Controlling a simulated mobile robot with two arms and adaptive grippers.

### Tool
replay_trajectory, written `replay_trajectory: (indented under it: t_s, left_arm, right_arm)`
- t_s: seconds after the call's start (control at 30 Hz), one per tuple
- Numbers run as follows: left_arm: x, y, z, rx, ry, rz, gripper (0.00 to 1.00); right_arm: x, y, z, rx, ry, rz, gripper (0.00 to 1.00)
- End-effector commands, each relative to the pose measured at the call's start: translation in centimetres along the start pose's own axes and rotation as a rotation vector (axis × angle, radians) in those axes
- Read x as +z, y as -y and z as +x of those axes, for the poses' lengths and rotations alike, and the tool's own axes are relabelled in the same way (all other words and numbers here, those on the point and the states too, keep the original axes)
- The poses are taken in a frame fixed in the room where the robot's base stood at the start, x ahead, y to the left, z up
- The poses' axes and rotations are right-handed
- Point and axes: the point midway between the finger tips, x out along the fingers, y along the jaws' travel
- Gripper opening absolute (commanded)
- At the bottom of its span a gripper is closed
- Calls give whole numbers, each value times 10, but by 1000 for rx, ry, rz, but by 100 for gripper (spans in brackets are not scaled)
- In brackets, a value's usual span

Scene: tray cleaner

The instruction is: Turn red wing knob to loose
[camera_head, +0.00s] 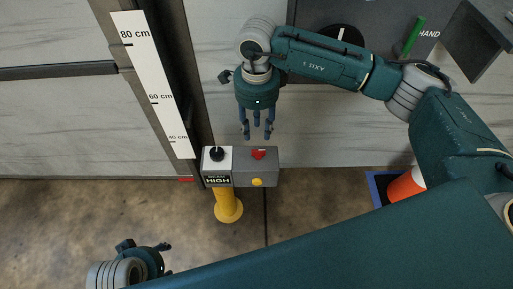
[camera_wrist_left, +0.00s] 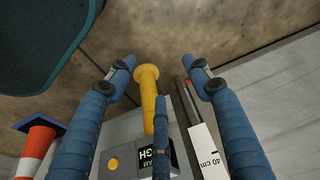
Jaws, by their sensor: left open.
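The red wing knob (camera_head: 258,154) is small and sits on the upper face of the grey control box (camera_head: 268,178) in the head view; its exact setting is too small to read. My left gripper (camera_wrist_left: 160,68) is open in the left wrist view, its fingers spread over the box and nothing between them. In the head view, the gripper (camera_head: 258,134) that fits this view points down just above the knob, apparently apart from it. The knob does not show in the left wrist view. Another gripper of mine (camera_head: 162,259) is at the lower left, its fingers mostly hidden.
A black knob (camera_head: 217,154) and a yellow button (camera_head: 257,182) are on the same box, which stands on a yellow post (camera_head: 228,207). A height scale (camera_head: 152,88) is to the left. An orange cone (camera_head: 406,185) is to the right. A wall lies behind.

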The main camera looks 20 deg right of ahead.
Motion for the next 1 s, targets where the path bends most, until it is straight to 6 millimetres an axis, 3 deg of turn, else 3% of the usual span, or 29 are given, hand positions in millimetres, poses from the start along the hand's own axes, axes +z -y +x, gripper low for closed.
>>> replay_trajectory:
  t_s: [0.5, 0.7, 0.97, 1.0]
  left_arm:
    - [-3, 2, -46, -5, -25, -3, 51]
    - [-2, 2, -54, -5, -28, -3, 51]
    - [-2, 2, -54, -5, -28, -3, 51]
    - [-2, 2, -54, -5, -28, -3, 51]
  right_arm:
    - [1, -3, 90, 5, 2, -1, 35]
    - [2, -2, 102, 4, 3, -1, 35]
    - [2, -2, 103, 4, 4, -2, 35]
    - [2, -2, 103, 4, 4, -1, 29]
